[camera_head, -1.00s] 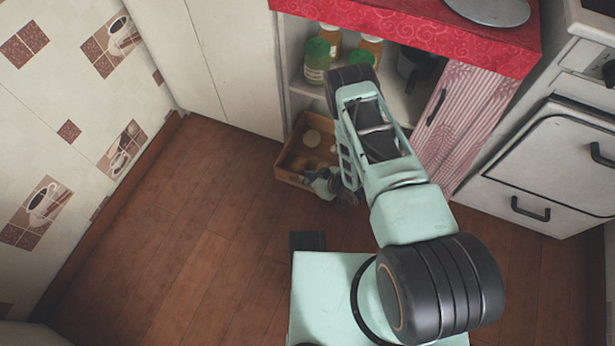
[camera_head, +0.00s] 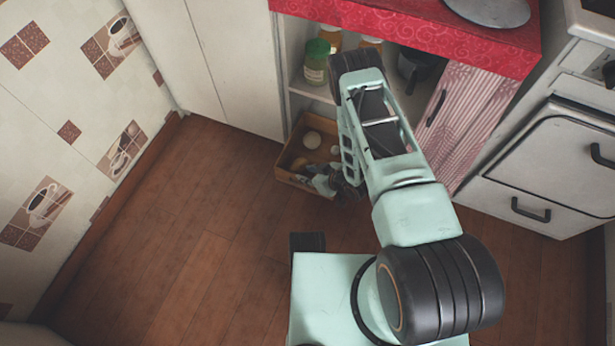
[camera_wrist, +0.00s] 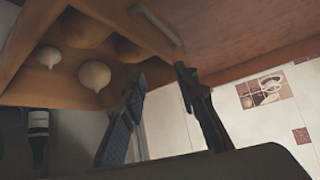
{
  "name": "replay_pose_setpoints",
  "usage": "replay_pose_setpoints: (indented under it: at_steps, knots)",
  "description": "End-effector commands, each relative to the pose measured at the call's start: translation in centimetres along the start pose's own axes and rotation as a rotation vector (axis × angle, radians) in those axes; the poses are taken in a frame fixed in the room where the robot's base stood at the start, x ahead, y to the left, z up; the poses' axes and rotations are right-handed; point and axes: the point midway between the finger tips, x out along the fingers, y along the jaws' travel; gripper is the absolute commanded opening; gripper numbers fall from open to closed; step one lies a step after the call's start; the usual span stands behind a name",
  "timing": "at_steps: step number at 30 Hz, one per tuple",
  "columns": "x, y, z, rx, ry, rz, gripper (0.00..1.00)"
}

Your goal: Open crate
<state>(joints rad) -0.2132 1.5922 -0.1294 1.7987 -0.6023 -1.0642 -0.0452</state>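The crate (camera_head: 284,179) is a brown wooden box, pulled out from the bottom of the cabinet onto the floor side. It holds pale onions (camera_head: 312,139) and brown potatoes. Whether a finger touches the wall I cannot tell.
A bottle (camera_wrist: 38,135) shows in the wrist view. The wooden floor (camera_head: 170,230) at left is clear.

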Motion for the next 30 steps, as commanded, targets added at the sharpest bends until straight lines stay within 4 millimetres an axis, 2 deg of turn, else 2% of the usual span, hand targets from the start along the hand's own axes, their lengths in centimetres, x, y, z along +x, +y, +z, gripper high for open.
replay_pose_setpoints:
  at_steps: [6, 12, 30]
  knots:
    - [-2.6, 0.1, -2.8, 0.000, 0.001, 0.002, 0.28]
    - [-4.2, 0.0, -4.3, 0.001, 0.001, 0.001, 0.28]
    - [-4.7, 0.0, -4.8, 0.001, 0.000, 0.000, 0.28]
